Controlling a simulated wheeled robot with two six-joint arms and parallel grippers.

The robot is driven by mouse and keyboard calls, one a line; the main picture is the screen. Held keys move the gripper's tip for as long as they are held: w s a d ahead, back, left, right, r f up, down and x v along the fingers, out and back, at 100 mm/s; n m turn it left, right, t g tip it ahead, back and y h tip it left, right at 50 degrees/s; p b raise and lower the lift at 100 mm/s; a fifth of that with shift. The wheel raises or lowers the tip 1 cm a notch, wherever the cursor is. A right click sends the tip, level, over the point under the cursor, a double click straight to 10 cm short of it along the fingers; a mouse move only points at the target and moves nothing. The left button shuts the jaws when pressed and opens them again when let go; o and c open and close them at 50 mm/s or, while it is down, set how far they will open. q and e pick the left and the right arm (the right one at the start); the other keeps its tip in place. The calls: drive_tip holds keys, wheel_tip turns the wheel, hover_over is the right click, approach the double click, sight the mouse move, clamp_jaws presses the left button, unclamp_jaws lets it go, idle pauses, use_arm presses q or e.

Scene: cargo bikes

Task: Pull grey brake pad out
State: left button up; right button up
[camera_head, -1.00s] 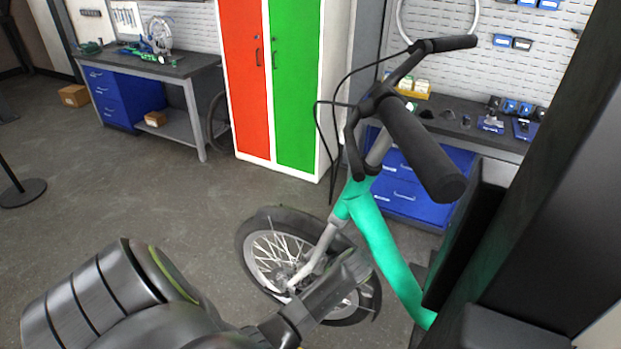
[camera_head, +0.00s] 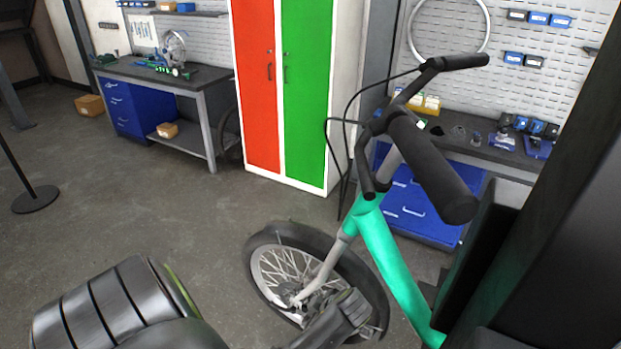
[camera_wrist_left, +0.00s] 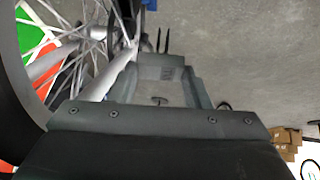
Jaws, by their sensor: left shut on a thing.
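The bike's spoked front wheel (camera_head: 275,255) and grey fork (camera_head: 322,268) stand ahead, below the green frame (camera_head: 380,245). My left gripper (camera_head: 350,302) is in front of the wheel's lower right part, beside the fork. In the left wrist view my left gripper (camera_wrist_left: 163,58) is shut beside the fork leg (camera_wrist_left: 108,78) and the spokes (camera_wrist_left: 55,50). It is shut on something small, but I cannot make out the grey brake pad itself. Thin dark prongs show just beyond the gripper. My right gripper is not in view.
The black handlebar grip (camera_head: 432,170) and a dark upright (camera_head: 560,190) crowd the right side. A red and green locker (camera_head: 305,100) and workbenches (camera_head: 200,78) stand behind. The floor left of the wheel is open, apart from a post base (camera_head: 36,199).

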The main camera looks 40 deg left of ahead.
use_arm(q)
drive_tip(key=shift+s+d, duration=0.25)
drive_tip(key=shift+s, duration=0.6)
drive_tip(key=shift+s+d, duration=0.25)
drive_tip(key=shift+s, duration=0.6)
drive_tip(key=shift+s+d, duration=0.25)
drive_tip(key=shift+s, duration=0.6)
